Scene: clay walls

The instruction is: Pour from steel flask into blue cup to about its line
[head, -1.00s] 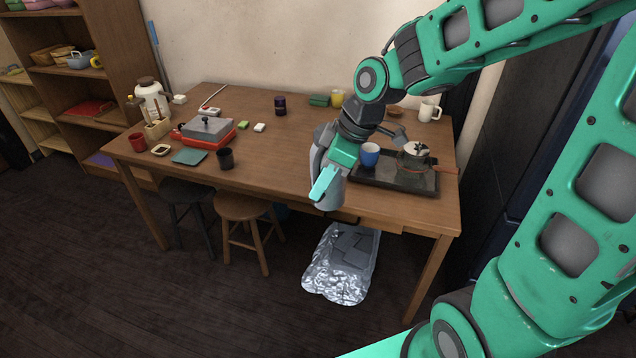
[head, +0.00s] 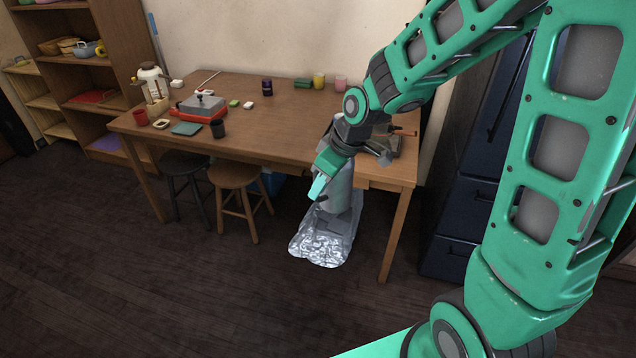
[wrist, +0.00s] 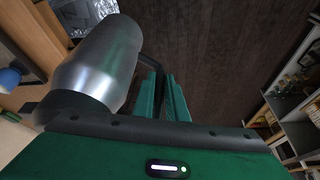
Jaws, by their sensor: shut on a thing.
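My gripper (head: 319,187) is shut on the steel flask (head: 338,192), a grey metal vessel that hangs in front of the table's front edge, above the floor. In the wrist view the flask (wrist: 103,62) fills the upper left, and its dark handle runs to the gripper's green fingers (wrist: 164,97). The flask's contents cannot be seen. A blue rounded thing, seemingly the blue cup (wrist: 9,77), shows at the left edge of the wrist view. In the head view my arm hides the cup, so its line and level are not visible.
The wooden table (head: 285,125) holds a red-based grill (head: 201,108), a black cup (head: 217,128), a yellow cup (head: 319,81) and a pink cup (head: 340,84).

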